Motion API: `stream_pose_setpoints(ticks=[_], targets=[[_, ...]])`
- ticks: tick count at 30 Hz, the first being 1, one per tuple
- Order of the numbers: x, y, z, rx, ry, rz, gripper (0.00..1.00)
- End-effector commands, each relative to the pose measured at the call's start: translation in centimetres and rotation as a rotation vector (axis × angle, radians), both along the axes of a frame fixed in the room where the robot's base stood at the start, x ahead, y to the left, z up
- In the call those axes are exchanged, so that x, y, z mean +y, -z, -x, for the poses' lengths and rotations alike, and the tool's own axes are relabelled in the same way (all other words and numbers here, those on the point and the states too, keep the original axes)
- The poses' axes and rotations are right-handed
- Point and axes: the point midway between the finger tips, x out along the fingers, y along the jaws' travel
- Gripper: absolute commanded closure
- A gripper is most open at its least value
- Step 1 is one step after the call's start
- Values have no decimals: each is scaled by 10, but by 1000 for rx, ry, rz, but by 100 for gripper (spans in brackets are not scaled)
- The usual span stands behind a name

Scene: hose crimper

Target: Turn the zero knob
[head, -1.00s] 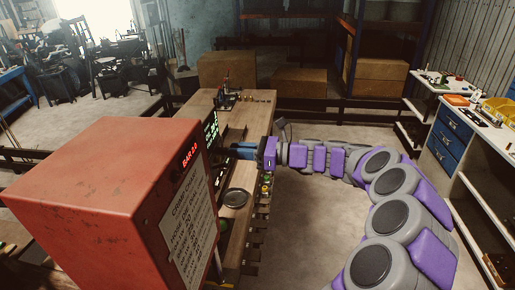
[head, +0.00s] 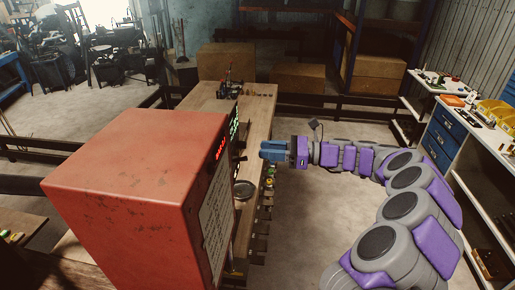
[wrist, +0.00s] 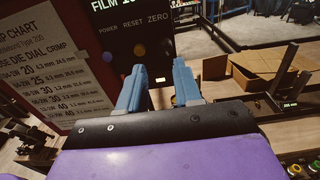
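In the head view my gripper (head: 263,150) is right of the panel's green display (head: 234,125), with a visible gap. The knobs are hidden in the head view.
A large red box (head: 140,185) stands in the foreground, left of my arm. A crimp chart (wrist: 50,75) is left of the panel in the wrist view. The wooden bench (head: 255,115) runs behind. Floor is clear to its right, up to a white workbench (head: 460,165).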

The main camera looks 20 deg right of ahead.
Motion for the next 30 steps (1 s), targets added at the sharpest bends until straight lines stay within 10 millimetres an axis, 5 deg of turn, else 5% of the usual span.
stream_pose_setpoints(ticks=[30], targets=[[-59,-2,24,-2,7,1,66]])
